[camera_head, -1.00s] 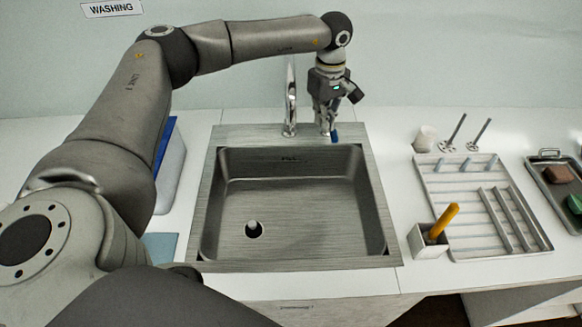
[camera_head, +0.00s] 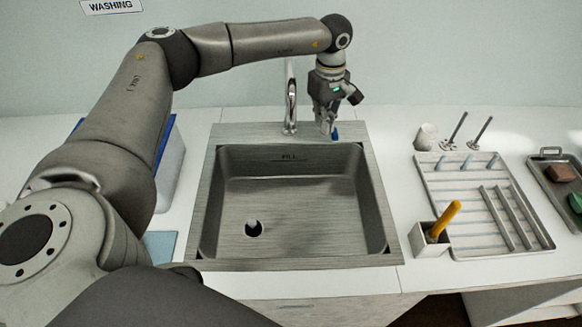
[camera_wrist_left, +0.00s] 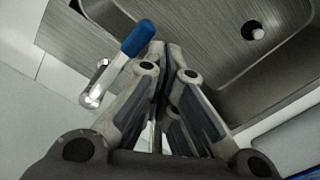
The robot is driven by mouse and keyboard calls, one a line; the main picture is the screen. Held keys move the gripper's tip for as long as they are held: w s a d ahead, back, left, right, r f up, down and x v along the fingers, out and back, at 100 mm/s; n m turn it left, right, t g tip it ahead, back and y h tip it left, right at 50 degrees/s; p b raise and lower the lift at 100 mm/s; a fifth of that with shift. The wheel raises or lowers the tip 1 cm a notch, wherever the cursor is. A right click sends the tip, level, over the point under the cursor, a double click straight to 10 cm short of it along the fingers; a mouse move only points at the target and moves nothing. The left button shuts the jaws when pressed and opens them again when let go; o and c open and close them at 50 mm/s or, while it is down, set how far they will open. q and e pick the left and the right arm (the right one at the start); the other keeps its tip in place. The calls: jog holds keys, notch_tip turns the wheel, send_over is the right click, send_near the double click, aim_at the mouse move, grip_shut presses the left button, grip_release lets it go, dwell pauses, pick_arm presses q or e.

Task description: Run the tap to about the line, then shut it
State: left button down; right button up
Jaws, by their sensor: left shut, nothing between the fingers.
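The steel sink (camera_head: 209,190) has a FILL mark (camera_head: 289,157) on its back wall. No water stream is visible under the tap spout (camera_head: 290,95), and I cannot make out a water level. A dark drain with a pale piece (camera_head: 253,227) shows in the basin floor. The tap's blue-tipped lever (camera_head: 335,134) is right of the spout. My left gripper (camera_head: 325,131) is shut and empty, pointing down close beside the lever. In the left wrist view the blue lever (camera_wrist_left: 138,38) lies beside the fingertips; contact is unclear. My right gripper is out of view.
A blue-edged bin (camera_head: 170,165) and a blue cloth (camera_head: 160,245) lie left.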

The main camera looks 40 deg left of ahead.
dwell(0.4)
pick_arm(q)
jog(key=shift+f, duration=0.15)
notch_tip(320, 180, down, 4)
jog(key=b, duration=0.2)
jog(key=shift+b, duration=0.35)
